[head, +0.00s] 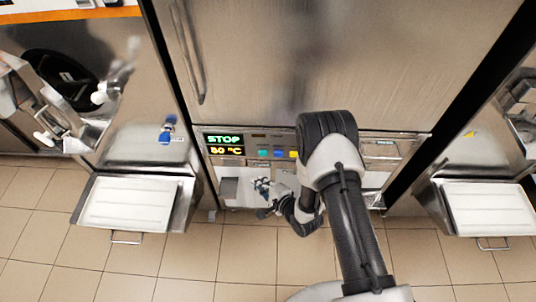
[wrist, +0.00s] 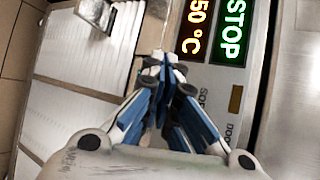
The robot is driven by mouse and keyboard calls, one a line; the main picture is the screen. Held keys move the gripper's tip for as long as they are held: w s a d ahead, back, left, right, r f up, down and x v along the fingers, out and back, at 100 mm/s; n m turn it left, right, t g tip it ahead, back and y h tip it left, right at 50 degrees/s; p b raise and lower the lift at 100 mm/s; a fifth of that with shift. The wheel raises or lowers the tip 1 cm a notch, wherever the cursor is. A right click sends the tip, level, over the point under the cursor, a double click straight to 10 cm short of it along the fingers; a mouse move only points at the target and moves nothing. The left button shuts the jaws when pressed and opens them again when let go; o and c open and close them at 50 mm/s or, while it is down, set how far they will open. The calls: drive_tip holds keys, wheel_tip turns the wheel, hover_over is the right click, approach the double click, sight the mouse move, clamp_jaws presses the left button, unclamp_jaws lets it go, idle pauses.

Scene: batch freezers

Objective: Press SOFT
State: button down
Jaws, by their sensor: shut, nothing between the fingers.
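The control panel (head: 250,143) of the middle machine carries a lit display (head: 224,145) reading STOP with a temperature line below. In the wrist view the display (wrist: 214,30) reads STOP and 50 °C. In the head view my gripper (head: 262,186) is below the colored buttons. Contact cannot be told.
Blue, green (head: 278,154) and yellow (head: 293,155) buttons sit in a row on the panel. White trays (head: 130,203) and (head: 490,208) project at both sides. My arm covers the panel's middle right.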

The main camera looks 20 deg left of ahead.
sight(263, 153)
drive_tip(key=shift+s+f, duration=0.2)
drive_tip(key=w+a+b, duration=0.2)
drive_tip(key=w+b, duration=0.1)
drive_tip(key=w, duration=0.5)
drive_tip(key=shift+w, duration=0.3)
drive_tip(key=shift+w+a, duration=0.1)
idle(1.4)
drive_tip(key=shift+w+b, duration=0.3)
